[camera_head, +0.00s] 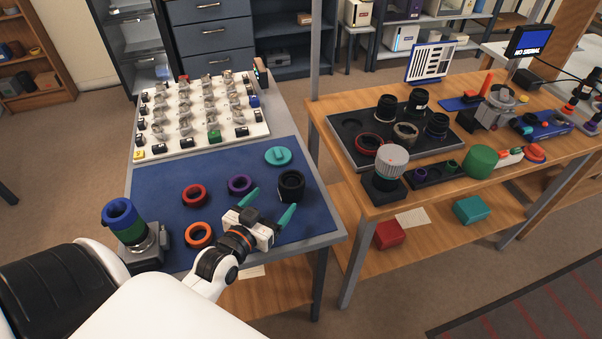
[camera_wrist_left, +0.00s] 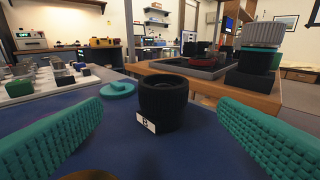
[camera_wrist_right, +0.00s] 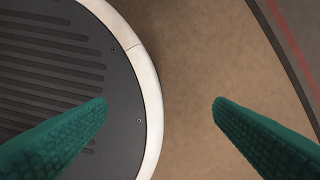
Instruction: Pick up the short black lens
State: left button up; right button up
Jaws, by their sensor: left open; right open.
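The short black lens (camera_head: 291,186) stands upright on the blue mat (camera_head: 158,195), near the mat's right edge. In the left wrist view the lens (camera_wrist_left: 162,101) shows a dark open top and a small white label low on its side. My left gripper (camera_head: 270,206) is open, with its teal fingers pointing toward the lens. The lens appears centred between the fingers in the left wrist view and a little beyond them, with no visible contact. My right gripper (camera_wrist_right: 160,105) is open and empty above the floor, beside my round base.
A red ring (camera_head: 194,195), purple ring (camera_head: 240,185), orange ring (camera_head: 199,235) and teal cap (camera_head: 278,156) lie on the mat. A blue-green cylinder on a stand (camera_head: 125,222) is at left. A white parts board (camera_head: 200,112) lies behind. Another wooden table (camera_head: 400,198) stands right.

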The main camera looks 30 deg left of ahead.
aim_at(294, 175)
pick_arm(q)
jog(key=w, duration=0.5)
jog(key=shift+a+f, duration=0.2)
jog(key=shift+w+f, duration=0.1)
jog(key=shift+w, duration=0.25)
jog(key=w, duration=0.3)
jog(key=w+p, duration=0.1)
jog(key=w, duration=0.1)
jog(key=shift+f, duration=0.25)
jog(key=shift+w+f, duration=0.1)
jog(key=shift+w, duration=0.2)
pick_arm(e)
jog(key=shift+s+a+r, duration=0.1)
jog(key=shift+s+r, duration=0.2)
jog(key=shift+s, duration=0.2)
jog(key=shift+s+r, duration=0.25)
jog(key=shift+s, duration=0.2)
pick_arm(q)
jog(key=shift+c, duration=0.3)
jog(key=c, duration=1.1)
pick_arm(e)
jog(key=shift+s, duration=0.2)
